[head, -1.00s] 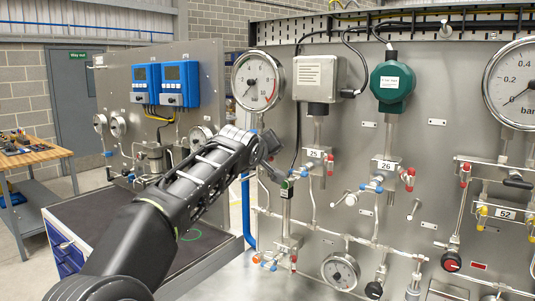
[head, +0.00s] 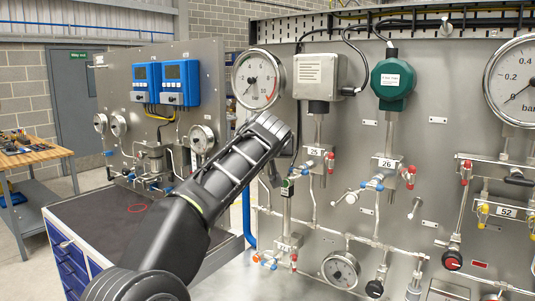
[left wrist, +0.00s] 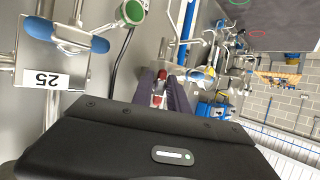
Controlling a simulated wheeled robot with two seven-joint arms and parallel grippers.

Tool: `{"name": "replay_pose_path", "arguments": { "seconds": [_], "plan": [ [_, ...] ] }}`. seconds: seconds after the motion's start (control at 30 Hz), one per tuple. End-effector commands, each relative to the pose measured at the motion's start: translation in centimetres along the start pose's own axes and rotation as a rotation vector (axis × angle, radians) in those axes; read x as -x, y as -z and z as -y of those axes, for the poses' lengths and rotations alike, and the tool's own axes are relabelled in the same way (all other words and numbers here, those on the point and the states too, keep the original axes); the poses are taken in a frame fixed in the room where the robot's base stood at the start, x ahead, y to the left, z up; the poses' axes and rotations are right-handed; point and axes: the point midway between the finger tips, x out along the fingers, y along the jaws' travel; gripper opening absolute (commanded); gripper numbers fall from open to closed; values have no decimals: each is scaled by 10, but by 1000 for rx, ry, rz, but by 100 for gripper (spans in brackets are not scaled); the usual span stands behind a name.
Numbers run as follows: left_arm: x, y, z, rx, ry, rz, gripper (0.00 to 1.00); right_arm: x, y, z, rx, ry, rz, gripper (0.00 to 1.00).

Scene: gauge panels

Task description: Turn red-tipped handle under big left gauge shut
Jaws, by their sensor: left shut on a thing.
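The big left gauge (head: 258,79) hangs at the panel's left edge in the head view. My left arm covers the pipework under it, so the handle there is hidden in that view. In the left wrist view my left gripper (left wrist: 161,78) has its dark fingers closed around a small red-tipped handle (left wrist: 159,86). The handle's red part shows between the fingers; its far end and exact angle are hard to make out. My right gripper is in neither view.
The valve block labelled 25 (head: 315,155), with red and blue handles, is close to the right of my left wrist; its label shows upside down in the left wrist view (left wrist: 40,78). A green-topped fitting (left wrist: 131,12) is nearby. A dark-topped blue cabinet (head: 72,266) stands lower left.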

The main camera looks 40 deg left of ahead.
Motion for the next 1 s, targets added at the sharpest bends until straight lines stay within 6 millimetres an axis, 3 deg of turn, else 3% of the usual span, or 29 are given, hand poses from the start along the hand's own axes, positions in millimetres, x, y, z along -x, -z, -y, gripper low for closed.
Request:
{"name": "replay_pose_path", "arguments": {
  "seconds": [0.33,0.37,0.5,0.83,1.0],
  "plan": [
    [-1,-3,0,-4,3,6,0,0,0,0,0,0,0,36],
    [-1,-3,0,-4,3,6,21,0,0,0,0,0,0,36],
    [-1,-2,0,-4,2,4,32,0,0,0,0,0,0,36],
    [2,-1,0,-2,0,1,33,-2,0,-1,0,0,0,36],
    [20,-3,-1,-2,-2,-1,33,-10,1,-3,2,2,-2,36]
  ]
}}
